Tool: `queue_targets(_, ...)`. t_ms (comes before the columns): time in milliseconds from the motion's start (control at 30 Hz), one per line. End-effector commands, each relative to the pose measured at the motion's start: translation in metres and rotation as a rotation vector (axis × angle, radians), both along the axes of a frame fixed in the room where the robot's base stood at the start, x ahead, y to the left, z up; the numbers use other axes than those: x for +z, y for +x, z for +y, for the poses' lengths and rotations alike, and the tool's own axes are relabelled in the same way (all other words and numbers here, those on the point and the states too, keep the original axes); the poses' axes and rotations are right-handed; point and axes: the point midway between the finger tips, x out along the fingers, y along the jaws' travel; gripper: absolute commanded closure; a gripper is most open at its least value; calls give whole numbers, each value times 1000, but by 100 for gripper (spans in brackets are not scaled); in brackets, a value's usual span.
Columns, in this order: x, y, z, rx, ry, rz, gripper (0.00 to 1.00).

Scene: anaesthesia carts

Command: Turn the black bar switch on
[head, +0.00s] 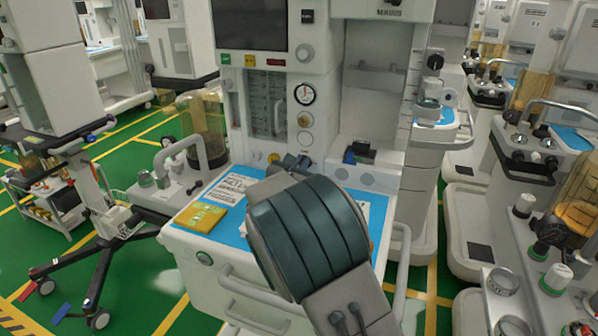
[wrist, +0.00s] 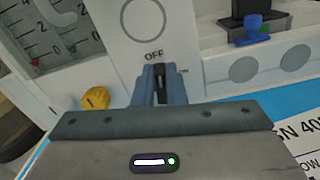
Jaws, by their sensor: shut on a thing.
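The black bar switch (wrist: 161,84) is on the white front panel of the anaesthesia cart. In the wrist view it stands roughly upright between the two blue-grey fingers of my gripper (wrist: 160,72), just below the printed OFF label (wrist: 153,56). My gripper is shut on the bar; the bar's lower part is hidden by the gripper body. In the head view my gripper (head: 292,163) reaches the panel below the round gauge, and my arm hides the switch.
A yellow knob (wrist: 95,98) is left of the gripper. A blue-and-black fitting (wrist: 252,28) is at upper right. The cart's blue work surface (head: 181,217) carries a yellow packet (head: 201,217) and printed sheets (head: 234,185). Other carts stand at right.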

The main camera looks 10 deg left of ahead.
Motion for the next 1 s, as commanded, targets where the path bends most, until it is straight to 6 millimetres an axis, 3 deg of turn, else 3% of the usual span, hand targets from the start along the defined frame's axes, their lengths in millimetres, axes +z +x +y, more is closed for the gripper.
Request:
queue_targets(33,-7,0,0,2,42,-8,100)
queue_targets(500,-9,-1,-7,0,410,-60,100)
queue_targets(1000,-6,-1,-9,1,596,-83,100)
